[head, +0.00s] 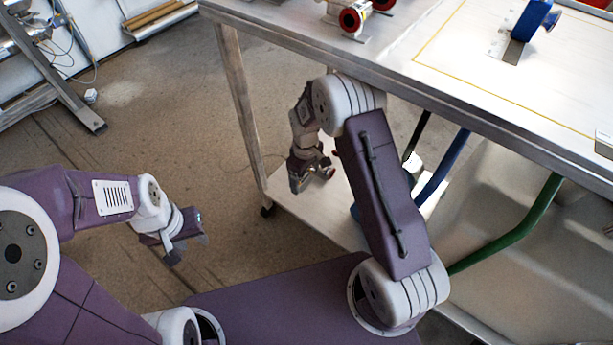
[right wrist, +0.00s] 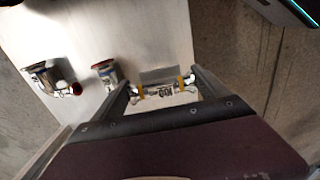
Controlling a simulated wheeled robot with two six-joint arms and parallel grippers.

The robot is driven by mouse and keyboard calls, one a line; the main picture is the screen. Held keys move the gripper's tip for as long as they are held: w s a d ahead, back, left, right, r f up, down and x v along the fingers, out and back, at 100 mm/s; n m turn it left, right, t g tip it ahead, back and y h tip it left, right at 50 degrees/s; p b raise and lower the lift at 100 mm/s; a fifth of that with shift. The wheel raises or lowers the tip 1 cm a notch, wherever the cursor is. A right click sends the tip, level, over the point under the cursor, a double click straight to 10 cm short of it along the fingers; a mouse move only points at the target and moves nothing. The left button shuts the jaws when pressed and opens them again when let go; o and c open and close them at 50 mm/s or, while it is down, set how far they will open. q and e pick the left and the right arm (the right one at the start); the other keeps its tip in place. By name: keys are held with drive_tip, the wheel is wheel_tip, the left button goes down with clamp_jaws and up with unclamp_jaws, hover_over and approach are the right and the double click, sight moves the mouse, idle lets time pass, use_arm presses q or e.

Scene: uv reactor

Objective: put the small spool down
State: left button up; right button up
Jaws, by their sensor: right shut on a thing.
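My right gripper (head: 312,178) hangs below the tabletop's level, beside the table's leg, in the head view. In the right wrist view its fingers (right wrist: 165,88) are shut on the small spool (right wrist: 163,91), a short pale piece with yellow bands near its ends and dark marks in the middle. The spool lies crosswise between the fingertips, over or near a white surface; I cannot tell whether it touches it. In the head view the spool is too small to make out clearly. My left gripper (head: 182,246) is over the floor, far from the spool, its fingers unclear.
In the right wrist view, a metal fitting with a red end (right wrist: 50,78) and another red-topped fitting (right wrist: 107,73) stand left of the spool. A lower shelf (head: 325,222) lies under the table (head: 470,95). Red-ended parts (head: 352,19) and a blue part (head: 530,20) are on top.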

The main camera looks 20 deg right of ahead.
sight(305, 183)
drive_tip(key=shift+f+b, duration=3.25)
drive_tip(key=shift+b, duration=0.3)
drive_tip(key=shift+f, duration=0.6)
drive_tip(key=o, duration=1.6)
wheel_tip(305, 183, up, 8)
drive_tip(key=p, duration=0.5)
drive_tip(key=shift+s+f+p, duration=0.1)
drive_tip(key=shift+f+p, duration=0.05)
drive_tip(key=shift+p, duration=0.25)
drive_tip(key=shift+f, duration=0.1)
drive_tip(key=shift+s, duration=0.1)
